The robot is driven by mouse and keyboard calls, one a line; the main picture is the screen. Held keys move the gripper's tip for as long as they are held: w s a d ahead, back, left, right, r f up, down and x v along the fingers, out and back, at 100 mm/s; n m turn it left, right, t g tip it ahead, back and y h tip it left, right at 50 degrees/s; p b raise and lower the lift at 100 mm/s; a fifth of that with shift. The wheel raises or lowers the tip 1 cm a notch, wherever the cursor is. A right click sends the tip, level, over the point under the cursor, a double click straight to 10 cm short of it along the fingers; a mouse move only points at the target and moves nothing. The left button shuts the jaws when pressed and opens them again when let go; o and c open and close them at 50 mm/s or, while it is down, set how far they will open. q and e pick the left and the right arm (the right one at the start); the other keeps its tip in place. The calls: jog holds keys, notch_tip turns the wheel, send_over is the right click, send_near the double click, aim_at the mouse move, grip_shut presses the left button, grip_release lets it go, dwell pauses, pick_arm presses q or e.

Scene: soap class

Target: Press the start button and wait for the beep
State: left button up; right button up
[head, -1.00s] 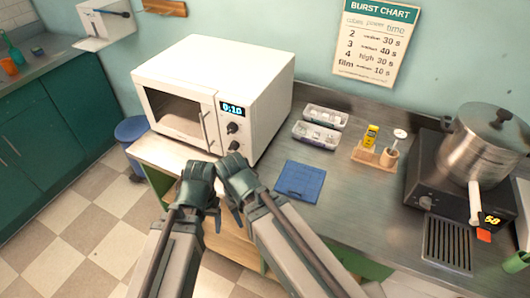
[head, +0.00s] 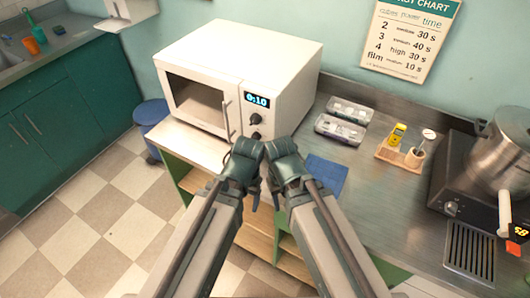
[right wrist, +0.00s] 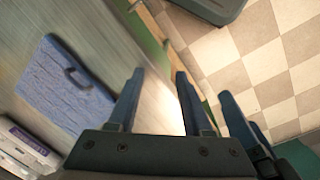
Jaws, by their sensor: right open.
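The white microwave (head: 283,75) stands on the counter with its door shut. Its display (head: 257,100) reads 0:10. Two dark knobs (head: 255,119) sit below the display. I cannot make out a start button; the lower panel is partly behind my grippers. My left gripper (head: 253,195) and right gripper (head: 272,198) are close together in front of the microwave's lower right corner, with fingers pointing down. In the right wrist view my right gripper (right wrist: 158,100) is open and empty above the counter edge. The left gripper's jaws are too unclear to judge.
A blue mat (head: 327,175) lies right of my grippers. Two trays (head: 341,130), a wooden holder (head: 401,157) with a yellow timer (head: 397,134), and a hot plate (head: 455,180) with a pot (head: 499,150) stand farther right. A blue bin (head: 150,113) stands left on the floor.

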jog(key=shift+c, duration=0.2)
grip_shut()
dwell(1.6)
